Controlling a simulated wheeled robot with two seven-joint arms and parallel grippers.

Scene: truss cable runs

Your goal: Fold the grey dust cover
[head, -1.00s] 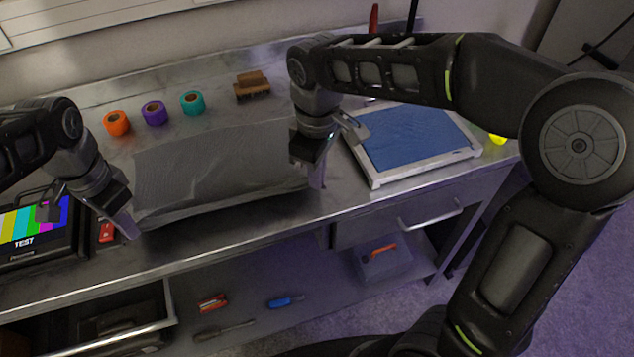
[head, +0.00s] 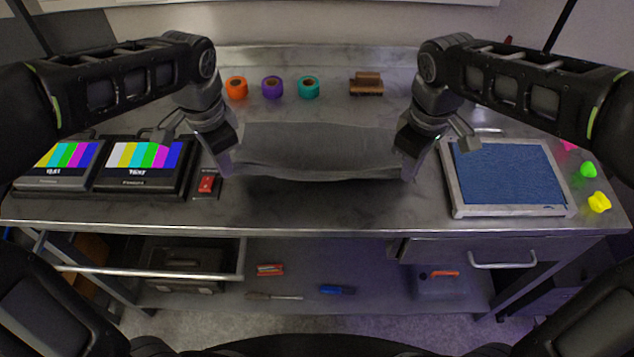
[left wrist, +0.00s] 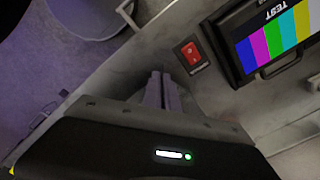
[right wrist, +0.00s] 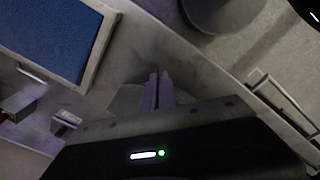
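The grey dust cover (head: 318,148) lies across the middle of the steel bench in the head view. Its near edge looks slightly raised and sags a little between my two grippers. My left gripper (head: 226,168) is at the cover's near left corner, and my right gripper (head: 407,172) is at its near right corner. In the left wrist view the fingers (left wrist: 158,90) are together, and in the right wrist view the fingers (right wrist: 157,90) are also together. Both appear closed on the cover's edge. The pinched cloth itself is mostly hidden by the fingers.
Orange (head: 236,88), purple (head: 272,86) and teal (head: 308,86) tape rolls and a brown brush (head: 367,83) stand behind the cover. Test-pattern monitors (head: 145,165) and a red switch (head: 207,183) are left. A blue framed panel (head: 508,175) is right. The bench front strip is clear.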

